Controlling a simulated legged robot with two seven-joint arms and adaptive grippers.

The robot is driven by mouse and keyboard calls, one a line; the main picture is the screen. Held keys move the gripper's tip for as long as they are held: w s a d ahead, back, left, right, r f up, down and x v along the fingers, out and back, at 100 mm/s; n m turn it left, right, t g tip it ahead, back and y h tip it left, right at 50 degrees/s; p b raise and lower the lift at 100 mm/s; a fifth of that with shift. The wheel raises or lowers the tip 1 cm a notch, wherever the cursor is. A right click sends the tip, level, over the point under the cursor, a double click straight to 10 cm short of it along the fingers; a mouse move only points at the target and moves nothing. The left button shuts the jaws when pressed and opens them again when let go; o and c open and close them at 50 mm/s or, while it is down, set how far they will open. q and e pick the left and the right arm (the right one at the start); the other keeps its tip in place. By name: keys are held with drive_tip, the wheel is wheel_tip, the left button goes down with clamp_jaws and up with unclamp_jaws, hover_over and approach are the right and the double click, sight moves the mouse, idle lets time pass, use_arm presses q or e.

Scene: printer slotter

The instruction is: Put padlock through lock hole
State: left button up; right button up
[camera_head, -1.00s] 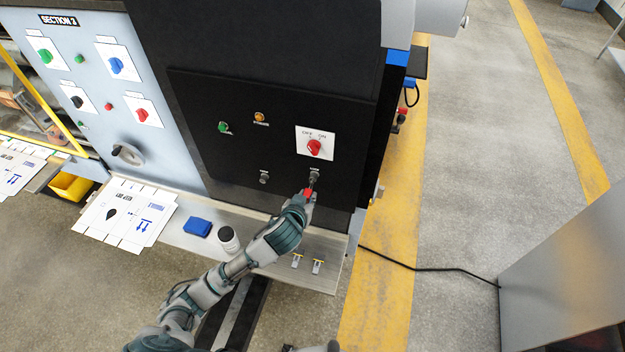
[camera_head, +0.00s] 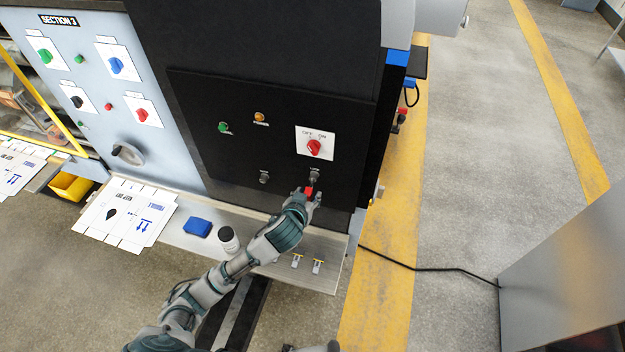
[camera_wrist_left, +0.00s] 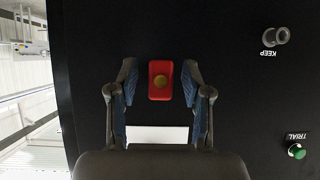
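The red padlock (camera_head: 309,190) is at the lower right of the black panel, just below the grey lock fitting (camera_head: 314,175). In the left wrist view its red body (camera_wrist_left: 161,67) with a round brass-coloured centre faces the camera. The shackle is hidden there, and I cannot tell whether it passes through the hole. My left gripper (camera_head: 311,198) is open in front of the panel. In the left wrist view its fingers (camera_wrist_left: 160,88) stand on both sides of the padlock, with a gap at each side.
A red OFF/ON switch (camera_head: 314,147) is above the lock fitting. A second grey fitting (camera_head: 264,177), labelled KEEP in the wrist view, is to its left.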

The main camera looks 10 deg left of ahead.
use_arm(q)
drive_tip(key=v, duration=0.7)
drive_tip(key=s+a+f+m+g, duration=0.1)
drive_tip(key=s+a+f+g, duration=0.3)
drive_tip(key=s+f, duration=0.8)
drive_tip(key=s+a+f+g, duration=0.4)
drive_tip(key=s+f+g, duration=0.1)
drive_tip(key=s+f, duration=0.7)
wheel_tip(320, 180, down, 30)
drive_tip(key=s+b, duration=0.2)
drive_tip(key=b, duration=0.3)
drive_tip(key=s+a+f+g+b, duration=0.2)
drive_tip(key=s+a+f+b, duration=0.1)
drive_tip(key=s+f, duration=1.4)
wheel_tip(320, 180, down, 3)
drive_tip(key=shift+s+f+m+y+b, duration=0.3)
drive_tip(key=shift+y+b, duration=0.1)
drive_tip(key=shift+b, duration=0.35)
